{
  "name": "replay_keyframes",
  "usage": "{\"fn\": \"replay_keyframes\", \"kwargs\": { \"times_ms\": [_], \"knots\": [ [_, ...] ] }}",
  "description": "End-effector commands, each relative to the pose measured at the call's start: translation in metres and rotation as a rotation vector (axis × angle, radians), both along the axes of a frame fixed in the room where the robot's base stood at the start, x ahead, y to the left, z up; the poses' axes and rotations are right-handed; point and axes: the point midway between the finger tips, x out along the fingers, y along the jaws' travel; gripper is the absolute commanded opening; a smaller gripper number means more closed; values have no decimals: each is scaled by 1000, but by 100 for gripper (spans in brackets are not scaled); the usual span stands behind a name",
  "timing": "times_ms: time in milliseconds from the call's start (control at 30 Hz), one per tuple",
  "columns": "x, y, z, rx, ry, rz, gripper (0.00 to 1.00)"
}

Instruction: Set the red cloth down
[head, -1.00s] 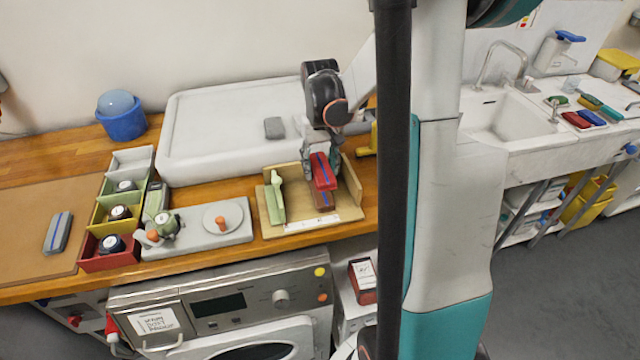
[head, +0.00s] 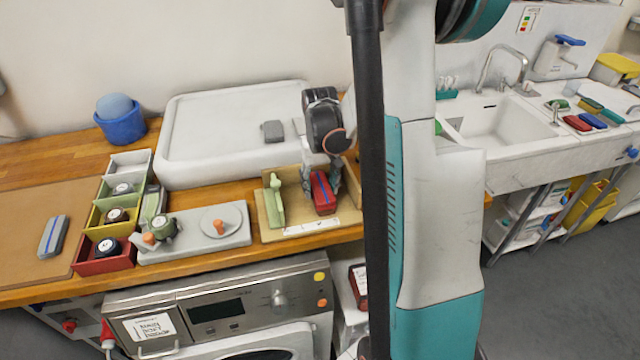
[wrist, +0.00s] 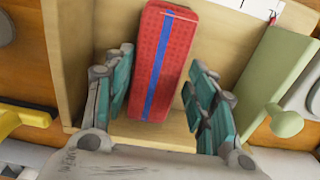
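The red cloth (head: 323,194), a folded block with a blue stripe, rests in the wooden tray (head: 268,224) at its right side. In the wrist view the cloth (wrist: 176,45) lies between the two fingers of my gripper (wrist: 158,85). Gaps show between the fingers and the cloth, so my gripper is open around it. In the head view my gripper (head: 322,172) is just above and behind the cloth, and the arm partly hides the tray's right end.
A green block with a knob (head: 275,200) stands in the tray, left of the cloth. A grey caddy (head: 205,252) and a row of coloured bins (head: 101,262) are further left. A white basin (head: 220,165) is behind. The brown mat (head: 30,215) has free room.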

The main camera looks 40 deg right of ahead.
Motion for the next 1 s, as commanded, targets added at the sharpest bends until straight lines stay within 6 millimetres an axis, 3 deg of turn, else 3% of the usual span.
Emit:
{"fn": "replay_keyframes", "kwargs": {
  "times_ms": [467,567,1000],
  "knots": [
    [0,0,4,0,0,0,68],
    [0,0,16,0,0,0,68],
    [0,0,102,0,0,0,68]
  ]
}}
